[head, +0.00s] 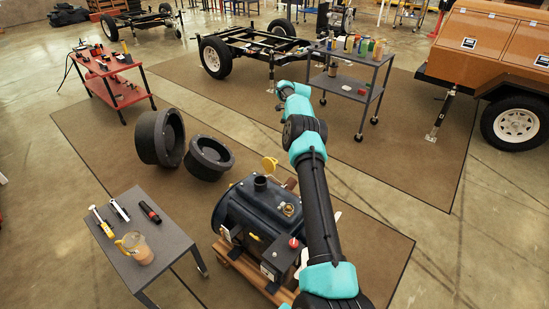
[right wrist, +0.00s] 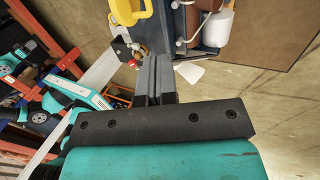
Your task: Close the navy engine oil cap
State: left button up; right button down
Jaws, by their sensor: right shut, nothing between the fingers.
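The navy engine (head: 236,212) sits on a wooden stand in the lower middle of the head view. A yellow cap (head: 270,164) stands raised above its top, near the dark filler neck (head: 262,183). A brass-coloured fitting (head: 288,209) is on top to the right. My right arm crosses in front of the engine's right side; its gripper cannot be made out in the head view. In the right wrist view my right gripper (right wrist: 155,80) is shut and empty. A yellow part (right wrist: 125,10) shows beyond its fingertips; I cannot tell if it is the cap. My left gripper is not in view.
A grey side table (head: 150,240) with tools and a jug (head: 137,248) stands left of the engine. Two black round parts (head: 160,137) lie behind it. A red cart (head: 106,75) and a grey cart (head: 352,75) stand farther back. Brown mat floor is free to the right.

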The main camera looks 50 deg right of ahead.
aim_at(275, 163)
jog(key=shift+s+a+f, duration=0.15)
jog(key=shift+a+f, duration=3.95)
jog(key=shift+f, duration=0.25)
jog(key=shift+s, duration=0.1)
